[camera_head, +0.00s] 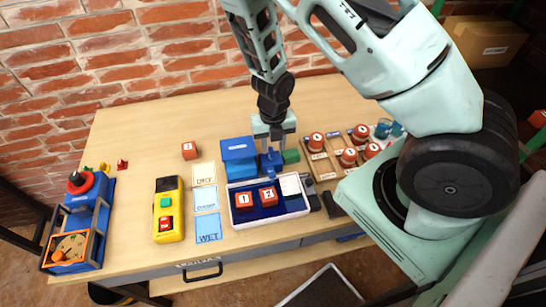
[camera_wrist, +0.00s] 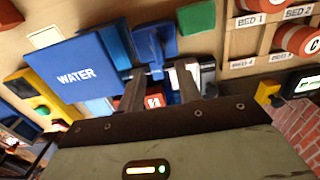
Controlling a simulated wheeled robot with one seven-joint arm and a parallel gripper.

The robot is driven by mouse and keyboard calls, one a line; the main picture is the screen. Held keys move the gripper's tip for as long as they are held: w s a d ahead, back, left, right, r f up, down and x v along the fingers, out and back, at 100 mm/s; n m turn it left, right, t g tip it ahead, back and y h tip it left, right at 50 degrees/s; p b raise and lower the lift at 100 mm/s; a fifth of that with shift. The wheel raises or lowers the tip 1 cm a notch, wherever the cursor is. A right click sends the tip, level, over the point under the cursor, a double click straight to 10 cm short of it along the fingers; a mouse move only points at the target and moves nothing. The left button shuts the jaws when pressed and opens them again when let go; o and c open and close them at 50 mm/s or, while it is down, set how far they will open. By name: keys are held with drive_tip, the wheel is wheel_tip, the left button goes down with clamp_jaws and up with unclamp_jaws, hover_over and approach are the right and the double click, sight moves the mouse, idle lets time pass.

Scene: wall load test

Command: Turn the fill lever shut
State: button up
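The blue water box (camera_head: 239,157) stands mid-table in the head view; in the wrist view its face (camera_wrist: 78,68) reads WATER. A blue lever (camera_wrist: 155,45) stands beside it in the wrist view, with a grey shaft near its foot. It also shows in the head view (camera_head: 270,163), below my gripper. My gripper (camera_head: 272,142) points down just right of the water box. In the wrist view my gripper (camera_wrist: 162,75) has its two fingers apart, with the lever's foot near their tips. I cannot tell whether they touch it.
A green block (camera_head: 291,156) and a wooden rack (camera_head: 322,168) with red cylinders stand to the right. In front is a white-rimmed tray (camera_head: 238,216) with red numbered blocks. Cards (camera_head: 205,199) and a yellow button box (camera_head: 168,209) lie left. A brick wall (camera_head: 150,55) rises behind.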

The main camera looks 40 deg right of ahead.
sight(273, 156)
drive_tip(key=shift+f+b, duration=0.45)
drive_tip(key=shift+f, duration=1.5)
clamp_jaws()
